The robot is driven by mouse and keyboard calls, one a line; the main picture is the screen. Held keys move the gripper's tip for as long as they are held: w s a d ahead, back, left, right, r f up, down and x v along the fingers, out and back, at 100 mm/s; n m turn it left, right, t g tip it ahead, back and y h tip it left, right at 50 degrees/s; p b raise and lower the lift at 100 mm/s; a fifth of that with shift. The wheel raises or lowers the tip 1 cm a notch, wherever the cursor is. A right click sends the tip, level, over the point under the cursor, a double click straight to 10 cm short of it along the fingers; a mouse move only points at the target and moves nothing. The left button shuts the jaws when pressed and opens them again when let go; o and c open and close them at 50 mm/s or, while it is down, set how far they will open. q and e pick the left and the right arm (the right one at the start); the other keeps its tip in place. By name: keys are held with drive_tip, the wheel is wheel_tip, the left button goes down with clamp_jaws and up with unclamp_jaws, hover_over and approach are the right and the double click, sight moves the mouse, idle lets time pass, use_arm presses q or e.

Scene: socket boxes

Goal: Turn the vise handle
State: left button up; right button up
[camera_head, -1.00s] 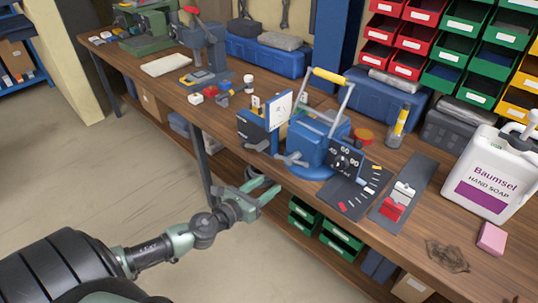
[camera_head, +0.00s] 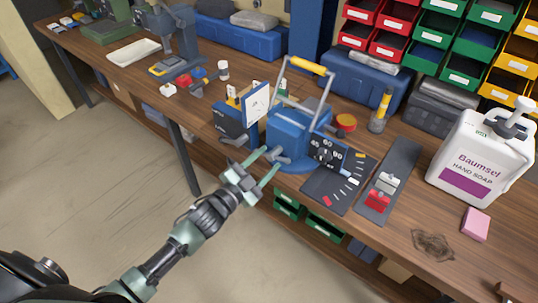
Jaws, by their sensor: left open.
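The blue vise (camera_head: 290,133) stands on the front part of the wooden bench, on a round blue base. Its jaws and body are blue, with a tall grey frame topped by a yellow grip (camera_head: 308,66). A small grey handle (camera_head: 278,156) sticks out at its front. My left gripper (camera_head: 263,164) is open, with its green fingers pointing up at this handle. The fingertips are close to the handle; I cannot tell whether they touch it. A black dial plate (camera_head: 327,154) with numbers sits at the vise's right side. My right gripper is not in view.
A white soap jug (camera_head: 478,160), a pink block (camera_head: 475,224) and a dark strip with a red-and-white piece (camera_head: 377,199) lie to the right. Blue toolboxes and coloured bins (camera_head: 370,48) stand behind. The floor in front of the bench is clear.

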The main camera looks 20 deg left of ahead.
use_arm(q)
drive_tip(key=shift+x, duration=1)
clamp_jaws()
drive_tip(key=shift+f, duration=0.1)
idle(0.4)
unclamp_jaws()
drive_tip(key=b+v, duration=0.1)
drive_tip(key=v, duration=0.7)
